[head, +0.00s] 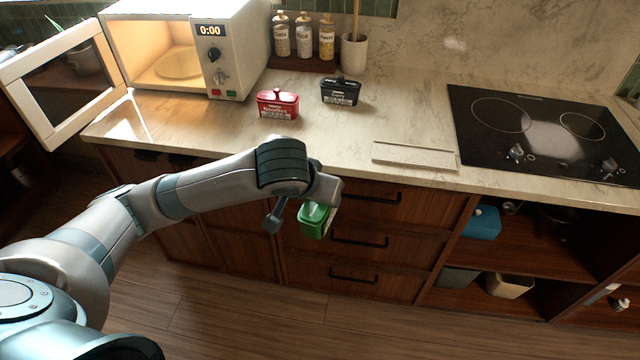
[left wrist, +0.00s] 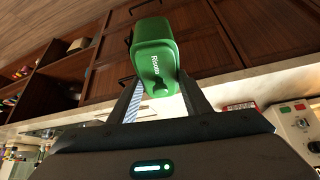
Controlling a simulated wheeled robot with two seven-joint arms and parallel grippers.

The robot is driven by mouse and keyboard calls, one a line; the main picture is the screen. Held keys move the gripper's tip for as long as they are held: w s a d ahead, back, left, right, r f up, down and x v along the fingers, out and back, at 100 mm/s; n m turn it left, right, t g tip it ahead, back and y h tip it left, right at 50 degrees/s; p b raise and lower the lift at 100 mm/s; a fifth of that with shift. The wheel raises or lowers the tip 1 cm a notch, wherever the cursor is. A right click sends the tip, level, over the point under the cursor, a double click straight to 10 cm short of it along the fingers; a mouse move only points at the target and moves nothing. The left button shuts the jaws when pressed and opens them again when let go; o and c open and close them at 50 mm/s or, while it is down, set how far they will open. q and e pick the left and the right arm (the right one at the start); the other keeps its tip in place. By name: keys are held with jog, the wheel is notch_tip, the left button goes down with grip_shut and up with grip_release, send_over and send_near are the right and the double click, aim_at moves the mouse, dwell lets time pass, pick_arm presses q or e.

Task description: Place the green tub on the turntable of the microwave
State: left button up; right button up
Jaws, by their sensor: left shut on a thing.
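The green tub (head: 314,219) is held in my left gripper (head: 318,204), in front of the wooden drawers and below the counter edge. In the left wrist view the green tub (left wrist: 154,55) sits between the two fingers of the left gripper (left wrist: 160,88), with white lettering on its side. The microwave (head: 235,45) stands at the back left of the counter with its door (head: 66,82) swung open to the left. Its turntable (head: 180,63) is visible inside the lit cavity and is bare. My right gripper is not in view.
A red tub (head: 277,104) and a black tub (head: 340,91) stand on the counter right of the microwave. Bottles (head: 304,37) and a utensil cup (head: 354,53) stand behind. A flat tray (head: 414,156) lies near the front edge, left of the cooktop (head: 540,127).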

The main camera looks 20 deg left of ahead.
aim_at(315, 221)
pick_arm(q)
jog(key=shift+s+a+f, duration=0.1)
jog(key=shift+s+f, duration=0.35)
jog(key=shift+f, duration=0.5)
jog(key=shift+s+a+f, duration=0.1)
jog(key=shift+s+f, duration=0.3)
jog(key=shift+f, duration=0.6)
jog(key=shift+s+f, duration=0.45)
jog(key=shift+f, duration=0.5)
jog(key=shift+d, duration=0.1)
